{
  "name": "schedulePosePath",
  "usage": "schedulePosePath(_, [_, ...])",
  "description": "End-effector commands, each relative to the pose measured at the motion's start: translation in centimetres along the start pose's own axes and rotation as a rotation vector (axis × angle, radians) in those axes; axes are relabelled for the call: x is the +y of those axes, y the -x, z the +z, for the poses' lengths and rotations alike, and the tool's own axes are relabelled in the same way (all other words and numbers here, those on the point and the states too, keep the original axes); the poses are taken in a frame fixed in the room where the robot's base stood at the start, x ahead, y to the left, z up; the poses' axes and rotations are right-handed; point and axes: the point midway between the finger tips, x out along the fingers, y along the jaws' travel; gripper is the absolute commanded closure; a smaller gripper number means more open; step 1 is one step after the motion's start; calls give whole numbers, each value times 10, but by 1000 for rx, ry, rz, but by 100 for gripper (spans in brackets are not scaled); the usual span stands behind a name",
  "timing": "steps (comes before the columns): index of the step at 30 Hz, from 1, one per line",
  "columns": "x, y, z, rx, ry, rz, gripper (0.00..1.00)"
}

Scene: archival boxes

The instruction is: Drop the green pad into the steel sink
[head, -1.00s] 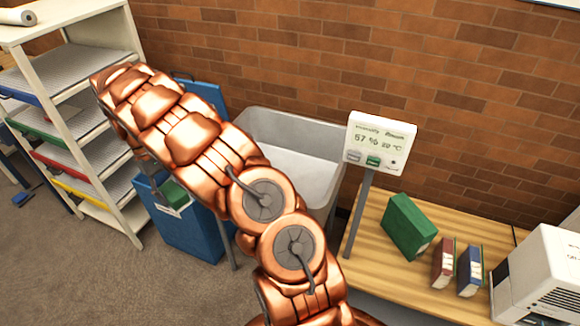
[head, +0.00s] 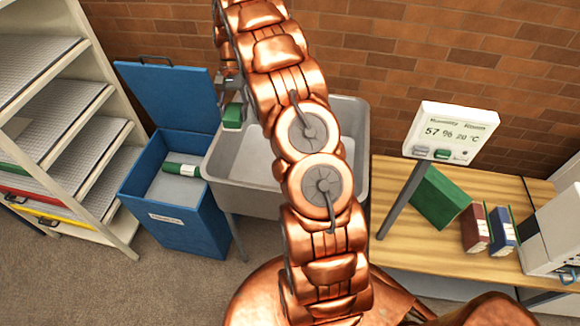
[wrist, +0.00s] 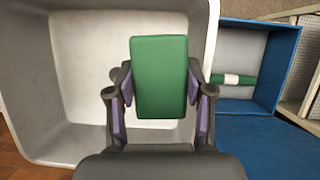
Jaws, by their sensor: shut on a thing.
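The green pad (wrist: 159,76) is a rectangular block held between the two fingers of my gripper (wrist: 159,95) in the wrist view. In the head view the pad (head: 232,115) hangs beside my arm, with the gripper (head: 230,90) partly hidden behind the arm. The steel sink (head: 357,125) is a grey basin against the brick wall, and my arm covers part of it. In the wrist view the pad shows in front of the sink's pale interior (wrist: 80,60). The pad appears above the sink's left part, apart from its floor.
A blue bin (head: 165,228) with its lid (head: 165,90) raised stands left of the sink, with a green and white roll inside (head: 182,170). A shelf rack (head: 60,120) is further left. A humidity display (head: 455,130) and a wooden table (head: 410,245) with books are at right.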

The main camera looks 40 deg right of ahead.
Motion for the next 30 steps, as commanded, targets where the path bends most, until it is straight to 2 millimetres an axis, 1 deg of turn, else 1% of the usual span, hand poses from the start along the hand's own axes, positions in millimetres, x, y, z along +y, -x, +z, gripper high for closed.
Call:
schedulePosePath(1, [16, 5, -12, -2, -129, -58, 80])
schedulePosePath(3, [37, 10, -28, 1, -313, -136, 80])
schedulePosePath(5, [54, 13, -38, -2, -469, -200, 80])
schedulePosePath(6, [66, 15, -45, -2, -573, -243, 80])
schedulePosePath(12, [122, 21, -73, -1, -1060, -446, 80])
schedulePosePath(15, [143, 20, -83, -1, -1250, -524, 80])
schedulePosePath(18, [158, 20, -89, 0, -1389, -580, 80])
schedulePosePath(21, [167, 20, -92, 1, -1474, -614, 80])
schedulePosePath(26, [173, 19, -96, 4, -1528, -638, 80])
schedulePosePath(30, [173, 13, -99, 4, -1529, -638, 80])
